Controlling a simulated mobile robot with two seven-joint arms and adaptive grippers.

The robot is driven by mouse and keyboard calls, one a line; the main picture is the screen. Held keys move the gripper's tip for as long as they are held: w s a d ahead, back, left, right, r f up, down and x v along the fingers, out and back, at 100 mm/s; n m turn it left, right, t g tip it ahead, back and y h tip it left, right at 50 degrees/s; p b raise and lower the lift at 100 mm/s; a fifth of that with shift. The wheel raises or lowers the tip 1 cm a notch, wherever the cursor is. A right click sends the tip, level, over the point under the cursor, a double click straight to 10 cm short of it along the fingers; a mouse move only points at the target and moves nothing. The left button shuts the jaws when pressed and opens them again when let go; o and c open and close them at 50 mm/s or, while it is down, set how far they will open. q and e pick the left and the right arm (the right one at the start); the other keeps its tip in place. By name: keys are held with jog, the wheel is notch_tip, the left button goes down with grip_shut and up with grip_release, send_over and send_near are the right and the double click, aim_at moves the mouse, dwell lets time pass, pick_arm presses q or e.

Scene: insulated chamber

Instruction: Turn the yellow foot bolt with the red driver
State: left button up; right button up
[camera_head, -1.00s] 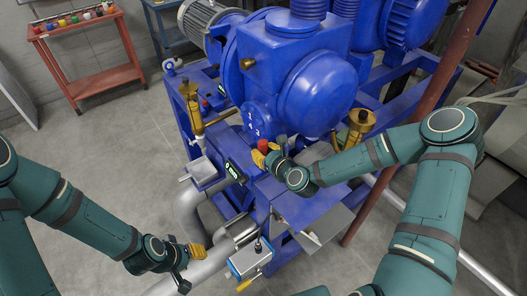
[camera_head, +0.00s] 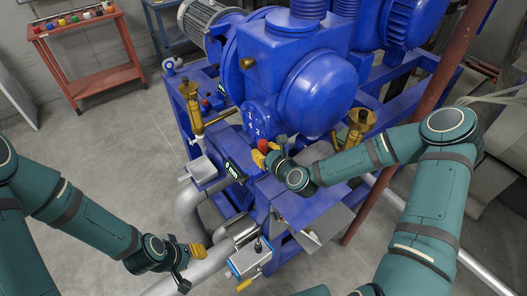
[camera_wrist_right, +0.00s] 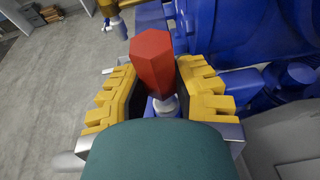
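The red driver (camera_head: 263,145) stands at the front of the blue machine, at my right gripper (camera_head: 262,158). In the right wrist view its red six-sided handle (camera_wrist_right: 153,62) rises between the yellow finger pads of the right gripper (camera_wrist_right: 158,92). Narrow gaps show on both sides of the handle, so the fingers look open around it. A pale collar shows below the handle. My left gripper (camera_head: 197,250) is low at the left, beside a grey pipe; I cannot tell whether it is open. I cannot make out a yellow foot bolt for certain.
The blue machine (camera_head: 317,95) fills the middle. A blue-grey vise-like block (camera_head: 248,258) is at the front. A red cart (camera_head: 85,55) stands at the back left. Open floor lies at left.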

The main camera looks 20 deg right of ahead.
jog(key=o, duration=0.4)
jog(key=shift+c, duration=0.2)
jog(key=shift+s, duration=0.1)
jog(key=v, duration=0.7)
jog(key=shift+s, duration=0.2)
jog(key=shift+d+r, duration=0.1)
jog(key=shift+c, duration=0.6)
